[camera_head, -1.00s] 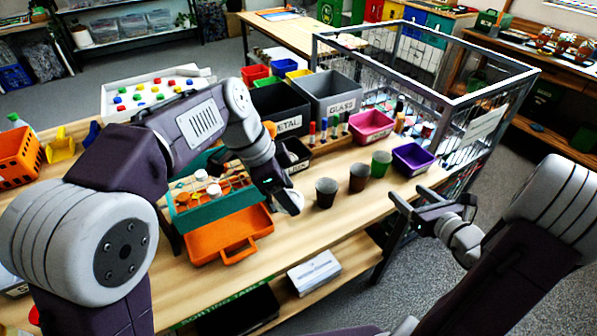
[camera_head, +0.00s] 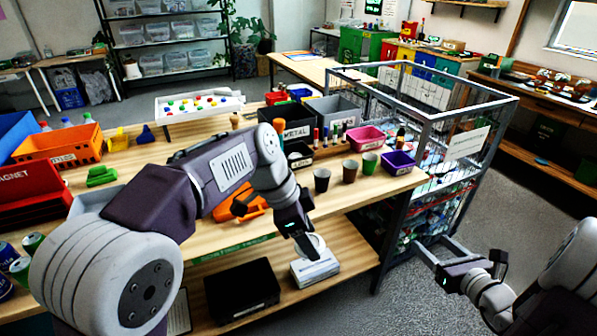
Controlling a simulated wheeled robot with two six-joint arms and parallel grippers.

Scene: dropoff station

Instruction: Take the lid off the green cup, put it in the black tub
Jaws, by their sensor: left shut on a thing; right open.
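The green cup (camera_head: 370,164) stands upright at the right end of a row of cups near the table's front edge. Its top is too small to tell clearly. The small black tub (camera_head: 299,153), with a pale label, stands behind the cups to the left, partly behind my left arm. My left gripper (camera_head: 302,234) points down in front of the table edge, shut on a pale round lid (camera_head: 316,246). The lid appears above the lower shelf, apart from cup and tub. My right gripper (camera_head: 433,250) is open and empty, right of the table over the floor.
Two darker cups (camera_head: 322,180) stand left of the green cup. A purple bin (camera_head: 398,163) is right of it, a pink bin (camera_head: 365,138) behind. A wire cage (camera_head: 470,130) borders the table's right side. A white box (camera_head: 314,268) lies on the lower shelf.

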